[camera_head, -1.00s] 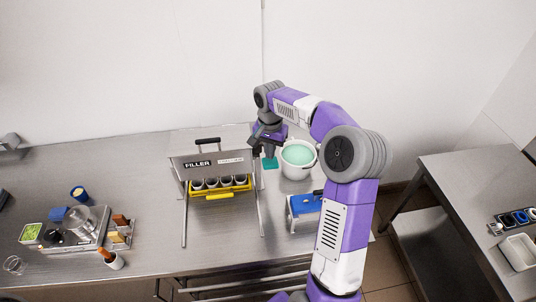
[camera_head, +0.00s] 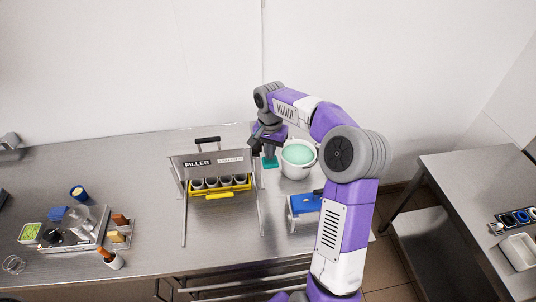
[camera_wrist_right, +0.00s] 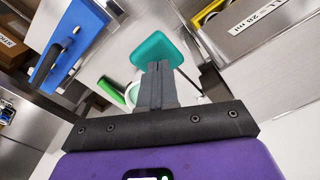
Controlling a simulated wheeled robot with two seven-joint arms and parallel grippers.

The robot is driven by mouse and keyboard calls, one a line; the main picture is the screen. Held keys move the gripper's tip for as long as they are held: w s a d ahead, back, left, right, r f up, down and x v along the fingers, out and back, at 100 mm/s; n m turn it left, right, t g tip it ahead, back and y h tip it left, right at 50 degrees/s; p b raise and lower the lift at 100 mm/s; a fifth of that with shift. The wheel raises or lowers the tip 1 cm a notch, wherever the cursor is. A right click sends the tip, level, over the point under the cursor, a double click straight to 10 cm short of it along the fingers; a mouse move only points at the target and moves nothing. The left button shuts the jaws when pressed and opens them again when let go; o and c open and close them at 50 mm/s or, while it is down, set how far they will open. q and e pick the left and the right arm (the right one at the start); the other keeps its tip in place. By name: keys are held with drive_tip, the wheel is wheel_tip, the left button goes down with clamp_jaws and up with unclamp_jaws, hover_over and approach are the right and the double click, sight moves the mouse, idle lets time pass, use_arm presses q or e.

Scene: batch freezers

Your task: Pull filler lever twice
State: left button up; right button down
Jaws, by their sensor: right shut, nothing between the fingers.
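The filler (camera_head: 214,162) is a grey metal frame marked "FILLER" standing on the steel table. A teal paddle (camera_head: 270,163), which looks like the grip of the filler lever, is at the filler's right side. It also shows in the right wrist view (camera_wrist_right: 160,48), just beyond my fingertips, with a thin rod by it. My right gripper (camera_head: 267,151) is shut and empty above the paddle; in the right wrist view its fingers (camera_wrist_right: 157,82) are together. I cannot tell whether they touch the paddle. My left gripper is out of view.
A white bucket with mint-green contents (camera_head: 299,155) stands close right of the gripper. A blue-topped box (camera_head: 305,204) with a dark handle is nearer the front. Small tools and cups (camera_head: 85,230) sit at the left. A second table (camera_head: 480,190) is at the right.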

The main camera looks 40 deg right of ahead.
wheel_tip(320, 180, down, 8)
drive_tip(key=b, duration=0.4)
drive_tip(key=shift+r+b, duration=0.2)
drive_tip(key=shift+b, duration=0.2)
idle(0.4)
drive_tip(key=shift+r, duration=0.15)
wheel_tip(320, 180, up, 8)
drive_tip(key=p, duration=0.6)
drive_tip(key=shift+p, duration=0.3)
idle(0.7)
wheel_tip(320, 180, down, 8)
drive_tip(key=b, duration=0.5)
idle(0.9)
